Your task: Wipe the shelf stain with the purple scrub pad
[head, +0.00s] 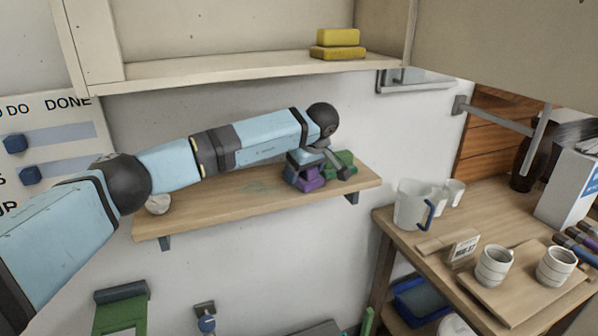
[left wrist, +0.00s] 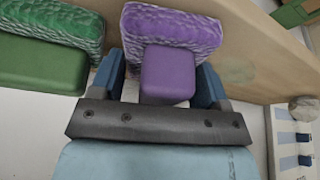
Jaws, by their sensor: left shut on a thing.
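The purple scrub pad (head: 306,181) is at the right part of the wooden wall shelf (head: 215,200). It also shows in the left wrist view (left wrist: 168,72), its block handle between the blue fingers. My left gripper (head: 301,166) is shut on this handle; I cannot tell whether the pad touches the shelf. A faint greenish stain (head: 262,186) lies on the shelf to the left of the pad. In the left wrist view a dull patch (left wrist: 236,69) shows on the wood beside the pad. My right gripper is not in view.
A green scrub pad (head: 345,160) sits close beside the purple one. A pale round object (head: 158,204) stands at the shelf's left end. An upper shelf (head: 230,72) with yellow sponges (head: 338,45) hangs above my arm. A table with cups (head: 494,265) stands at the right.

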